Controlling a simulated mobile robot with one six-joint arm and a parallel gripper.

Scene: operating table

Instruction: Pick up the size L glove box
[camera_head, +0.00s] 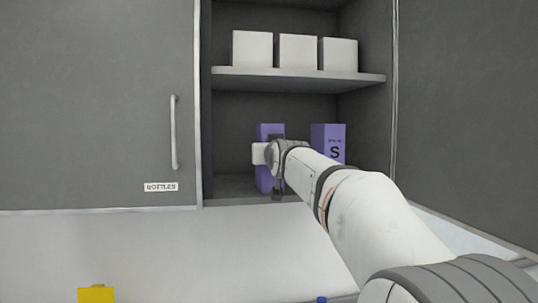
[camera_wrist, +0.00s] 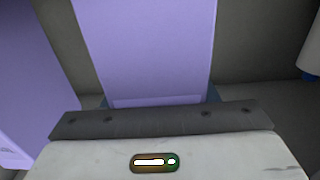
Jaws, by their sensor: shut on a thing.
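A purple box (camera_head: 266,178) stands upright in the lower compartment of the open cabinet. Its label is hidden behind my arm, so its size letter cannot be read. My gripper (camera_head: 272,160) is at the front of this box and shut on it. In the wrist view the held box (camera_wrist: 148,50) rises straight ahead, just beyond the gripper's dark edge. Its lower part and most of the fingers are hidden there. A second purple box (camera_head: 328,138), marked S, stands to the right, partly behind my arm.
Three white boxes (camera_head: 279,51) sit on the shelf (camera_head: 300,80) above. A closed door (camera_head: 100,100) labelled BOTTLES is left of the opening. A purple box (camera_wrist: 28,80) stands close by at left in the wrist view. A yellow object (camera_head: 96,294) is below.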

